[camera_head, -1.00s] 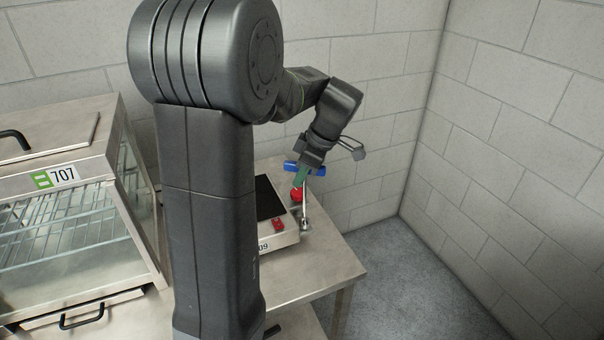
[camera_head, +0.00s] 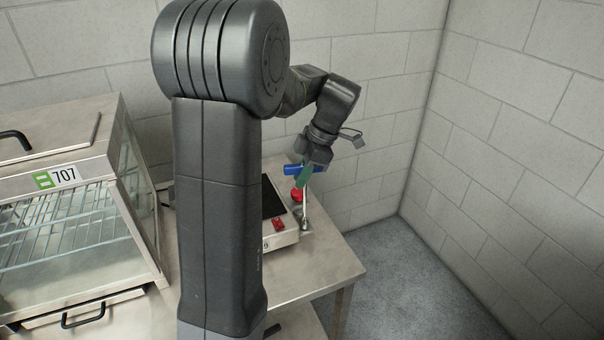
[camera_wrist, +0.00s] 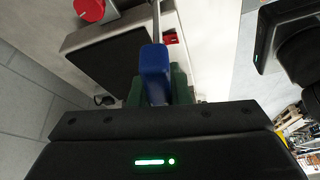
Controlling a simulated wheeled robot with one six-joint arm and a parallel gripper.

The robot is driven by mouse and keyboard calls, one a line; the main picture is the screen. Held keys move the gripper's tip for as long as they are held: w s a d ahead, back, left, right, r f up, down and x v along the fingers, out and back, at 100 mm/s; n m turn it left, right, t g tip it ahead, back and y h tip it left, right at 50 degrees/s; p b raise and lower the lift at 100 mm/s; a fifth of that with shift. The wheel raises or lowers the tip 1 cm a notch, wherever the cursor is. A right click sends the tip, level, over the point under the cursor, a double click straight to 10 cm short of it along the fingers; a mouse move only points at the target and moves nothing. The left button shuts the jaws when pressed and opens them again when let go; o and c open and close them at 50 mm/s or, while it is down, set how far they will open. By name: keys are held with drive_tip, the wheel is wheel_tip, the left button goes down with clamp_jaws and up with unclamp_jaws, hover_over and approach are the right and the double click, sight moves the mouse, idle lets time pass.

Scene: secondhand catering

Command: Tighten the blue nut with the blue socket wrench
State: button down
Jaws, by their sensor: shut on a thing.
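My gripper (camera_head: 304,178), with green fingers, is shut on the blue handle of the socket wrench (camera_head: 290,169). The wrench's silver shaft (camera_head: 304,205) points down from the handle to the bench top. In the wrist view the blue handle (camera_wrist: 154,73) sits between the green fingers (camera_wrist: 179,84), and the shaft (camera_wrist: 156,22) runs out of the top of the picture. The shaft's lower end is at or near the bench, at the right side of the dark-topped device. I cannot make out the blue nut or whether the socket is on it.
The device (camera_head: 283,237) has a dark top and a red button on the steel bench (camera_head: 320,268). A red round knob (camera_head: 297,195) is close to the shaft; it also shows in the wrist view (camera_wrist: 89,9). A glass-fronted cabinet (camera_head: 75,235) stands left. Block walls close the back and right.

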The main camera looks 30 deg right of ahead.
sight(302, 164)
drive_tip(key=shift+r, duration=0.1)
drive_tip(key=shift+r+p, duration=1.05)
drive_tip(key=shift+r, duration=0.4)
drive_tip(key=shift+r+p, duration=1.85)
drive_tip(key=shift+r, duration=0.65)
